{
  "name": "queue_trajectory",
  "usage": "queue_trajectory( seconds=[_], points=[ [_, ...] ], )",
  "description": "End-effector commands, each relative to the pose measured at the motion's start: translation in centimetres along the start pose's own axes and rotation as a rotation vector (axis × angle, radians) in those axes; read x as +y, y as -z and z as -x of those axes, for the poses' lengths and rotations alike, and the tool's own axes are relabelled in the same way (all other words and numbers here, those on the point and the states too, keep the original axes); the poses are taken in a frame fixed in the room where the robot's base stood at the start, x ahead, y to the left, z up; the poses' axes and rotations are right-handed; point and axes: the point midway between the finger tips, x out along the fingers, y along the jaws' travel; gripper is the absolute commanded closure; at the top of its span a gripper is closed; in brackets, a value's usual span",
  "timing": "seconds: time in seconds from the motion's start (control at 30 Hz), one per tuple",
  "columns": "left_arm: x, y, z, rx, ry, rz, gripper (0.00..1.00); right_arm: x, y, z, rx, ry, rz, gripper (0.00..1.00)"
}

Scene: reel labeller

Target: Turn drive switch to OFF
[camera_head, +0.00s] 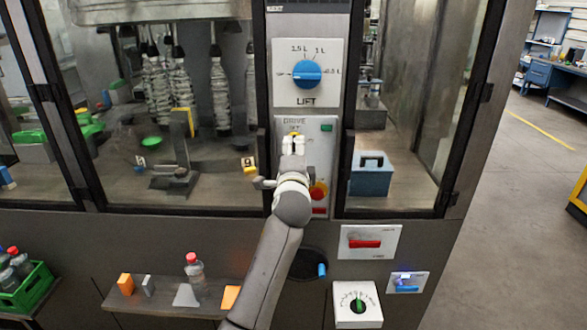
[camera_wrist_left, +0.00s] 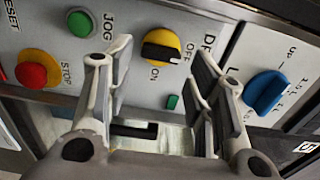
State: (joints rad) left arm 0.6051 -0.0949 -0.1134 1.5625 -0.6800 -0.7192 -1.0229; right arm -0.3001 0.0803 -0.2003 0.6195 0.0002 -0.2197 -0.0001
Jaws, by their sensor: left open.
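The drive switch is a black knob on a yellow disc (camera_wrist_left: 161,47) on the grey panel, with ON and OFF printed beside it in the left wrist view. I cannot tell for sure which label the knob points to. In the head view a little of its yellow disc (camera_head: 295,134) shows under the DRIVE label, mostly hidden by my left gripper (camera_head: 293,145). In the left wrist view that gripper (camera_wrist_left: 164,56) is open and empty, its two fingers either side of the line to the knob, apparently short of it. My right gripper is not in view.
Near the switch are a green JOG button (camera_wrist_left: 81,23), a red STOP button (camera_wrist_left: 36,69) on yellow and a small green rectangle (camera_wrist_left: 173,102). The blue LIFT knob (camera_head: 307,74) is above. Glass panes in dark frames flank the panel. A red-handled switch (camera_head: 365,243) is lower right.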

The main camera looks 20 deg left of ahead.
Motion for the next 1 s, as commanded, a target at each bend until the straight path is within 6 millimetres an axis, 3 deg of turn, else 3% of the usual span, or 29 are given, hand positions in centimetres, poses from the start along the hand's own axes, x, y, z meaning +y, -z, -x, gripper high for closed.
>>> queue_trajectory(
  seconds=[0.3,0.5,1.0],
  points=[
    [0.1,0.0,5.3,0.001,-0.001,0.002,0.51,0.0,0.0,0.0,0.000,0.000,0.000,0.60],
    [0.1,0.0,7.5,0.000,-0.002,0.001,0.51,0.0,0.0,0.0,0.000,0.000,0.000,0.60],
    [0.4,0.1,8.2,0.002,-0.006,0.002,0.51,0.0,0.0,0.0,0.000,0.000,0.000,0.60]
  ],
)
